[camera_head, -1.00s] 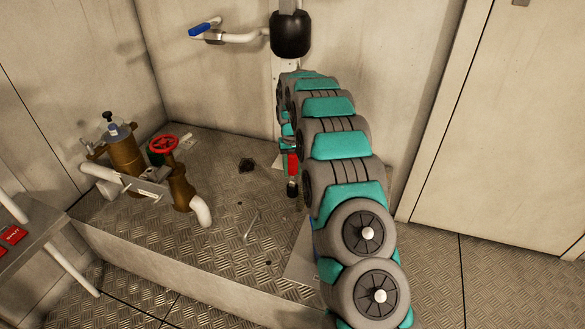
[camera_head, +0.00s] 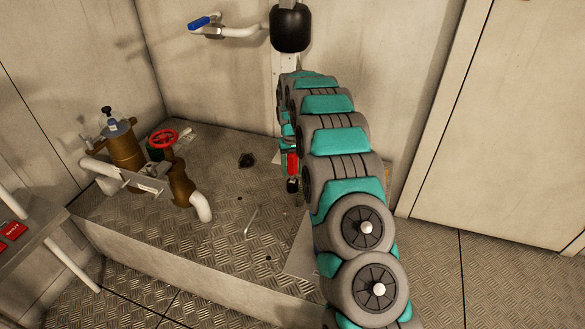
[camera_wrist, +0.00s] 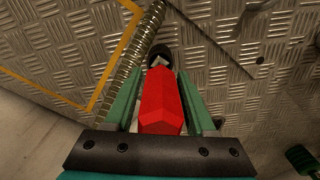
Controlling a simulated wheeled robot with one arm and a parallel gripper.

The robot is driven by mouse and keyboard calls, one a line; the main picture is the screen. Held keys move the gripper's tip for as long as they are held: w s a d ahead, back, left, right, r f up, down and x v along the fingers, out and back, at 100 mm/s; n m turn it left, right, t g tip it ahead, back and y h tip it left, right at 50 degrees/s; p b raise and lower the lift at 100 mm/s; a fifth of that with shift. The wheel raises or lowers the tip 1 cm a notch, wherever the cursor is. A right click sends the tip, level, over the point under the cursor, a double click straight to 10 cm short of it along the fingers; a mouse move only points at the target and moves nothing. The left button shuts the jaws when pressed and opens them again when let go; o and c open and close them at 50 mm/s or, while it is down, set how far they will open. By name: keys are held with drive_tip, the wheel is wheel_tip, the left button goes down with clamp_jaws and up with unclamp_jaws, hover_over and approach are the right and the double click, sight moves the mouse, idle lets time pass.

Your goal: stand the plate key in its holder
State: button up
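A red tool with a dark lower end, which looks like the plate key (camera_head: 292,162), hangs roughly upright below the end of my arm. In the wrist view the red body (camera_wrist: 161,103) lies between the two teal fingers of my gripper (camera_wrist: 161,95). The fingers press close on both sides of it, and the far end shows a black round part with a pale piece. In the head view my arm covers most of my gripper. I cannot make out the holder for certain in either view.
A brown pump with a red handwheel (camera_head: 163,138) stands left on the raised tread-plate platform (camera_head: 190,240). A thin bent metal piece (camera_head: 251,222) and a small dark object (camera_head: 246,160) lie on it. A ribbed hose (camera_wrist: 128,58) passes near my gripper. A white pipe with a blue lever (camera_head: 199,22) is above.

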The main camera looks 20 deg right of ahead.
drive_tip(key=shift+o, duration=1.3)
wheel_tip(320, 180, up, 7)
drive_tip(key=shift+r, duration=0.4)
drive_tip(key=shift+s+r, duration=0.1)
